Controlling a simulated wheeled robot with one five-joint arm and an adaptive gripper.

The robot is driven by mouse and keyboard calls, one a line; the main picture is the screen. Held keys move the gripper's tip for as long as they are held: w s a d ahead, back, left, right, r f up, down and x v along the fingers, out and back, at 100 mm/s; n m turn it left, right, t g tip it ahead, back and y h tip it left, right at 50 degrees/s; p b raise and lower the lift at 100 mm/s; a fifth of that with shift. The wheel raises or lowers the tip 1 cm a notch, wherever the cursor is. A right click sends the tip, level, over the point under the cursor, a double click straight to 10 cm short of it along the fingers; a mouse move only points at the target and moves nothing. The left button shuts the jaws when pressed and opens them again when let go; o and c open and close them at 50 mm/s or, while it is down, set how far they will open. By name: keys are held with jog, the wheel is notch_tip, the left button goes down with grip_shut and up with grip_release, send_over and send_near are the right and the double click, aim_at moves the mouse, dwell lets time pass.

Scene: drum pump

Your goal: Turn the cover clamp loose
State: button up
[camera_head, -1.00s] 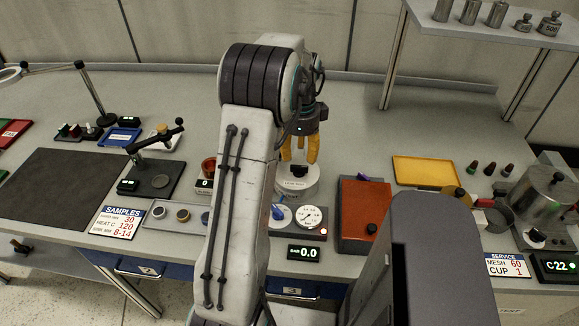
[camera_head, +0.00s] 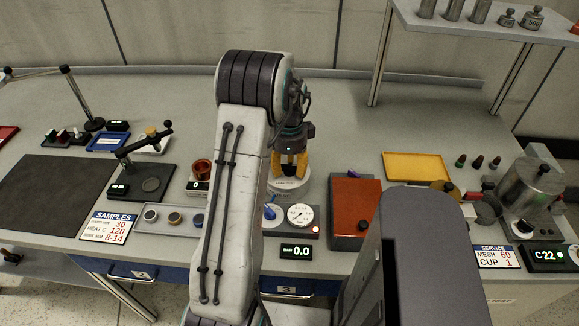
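A round white unit (camera_head: 290,184) with a label on its front stands on the bench behind the gauge box. My gripper (camera_head: 291,174), with yellow fingers, points down at the top of this unit. The fingers are on either side of a dark gap. A dark part on top of the unit, which may be the cover clamp, is mostly hidden by the fingers. I cannot tell whether they touch or grip it.
An orange-red box (camera_head: 355,212) stands close right of the gauge box. A yellow tray (camera_head: 416,167) lies behind it. A copper cup (camera_head: 202,173) and a sample tray (camera_head: 171,219) are to the left.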

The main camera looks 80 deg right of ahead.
grip_shut()
dwell(0.5)
jog(key=n+b, duration=0.1)
jog(key=n, duration=0.3)
jog(key=shift+s+f, duration=0.1)
jog(key=n, duration=0.4)
jog(key=shift+n+b, duration=0.3)
jog(key=shift+b, duration=0.05)
jog(key=n, duration=0.4)
jog(key=shift+s+d, duration=0.1)
jog(key=n, duration=0.5)
jog(key=shift+d+b, duration=0.1)
jog(key=shift+b, duration=0.3)
jog(key=shift+n, duration=0.3)
